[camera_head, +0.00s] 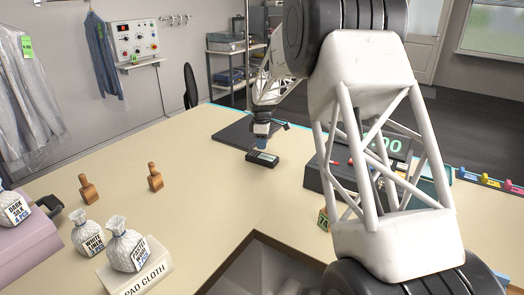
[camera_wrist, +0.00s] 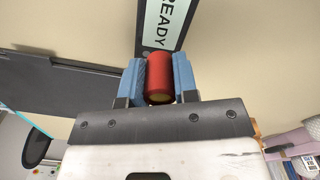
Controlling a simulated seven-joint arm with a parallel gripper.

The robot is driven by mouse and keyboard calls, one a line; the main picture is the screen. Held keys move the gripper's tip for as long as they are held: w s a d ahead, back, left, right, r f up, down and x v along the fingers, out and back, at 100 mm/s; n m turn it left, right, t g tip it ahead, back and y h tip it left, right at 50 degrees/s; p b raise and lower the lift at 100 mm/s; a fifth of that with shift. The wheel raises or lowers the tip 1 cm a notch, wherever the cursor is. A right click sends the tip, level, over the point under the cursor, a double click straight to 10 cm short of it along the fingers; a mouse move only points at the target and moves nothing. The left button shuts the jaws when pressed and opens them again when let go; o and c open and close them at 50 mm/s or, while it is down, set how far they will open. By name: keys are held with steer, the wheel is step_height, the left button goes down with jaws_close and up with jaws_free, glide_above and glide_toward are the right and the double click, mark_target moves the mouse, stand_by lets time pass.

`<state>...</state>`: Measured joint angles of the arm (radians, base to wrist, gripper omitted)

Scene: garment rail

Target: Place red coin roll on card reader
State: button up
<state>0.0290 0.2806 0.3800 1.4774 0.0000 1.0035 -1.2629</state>
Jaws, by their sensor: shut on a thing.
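The red coin roll (camera_wrist: 160,78) is held between the blue fingers of my gripper (camera_wrist: 159,82) in the wrist view. In the head view my gripper (camera_head: 263,133) is at the far part of the counter, right over the card reader (camera_head: 262,159), and the coin roll cannot be made out there. The card reader is a small black device with a pale screen. In the wrist view its screen (camera_wrist: 157,38) reads "READY" and lies just beyond the fingertips. I cannot tell whether the roll touches the reader.
A dark flat mat (camera_head: 236,128) lies behind the reader. A cash register (camera_head: 322,178) with a green display stands to the right, partly behind my arm. The counter between is clear.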

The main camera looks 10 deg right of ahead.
mark_target(262, 156)
steer(key=shift+f, duration=1.75)
steer(key=shift+f, duration=0.15)
steer(key=o, duration=1)
step_height(262, 156, up, 12)
steer(key=shift+r, duration=0.15)
steer(key=shift+s+r, duration=0.1)
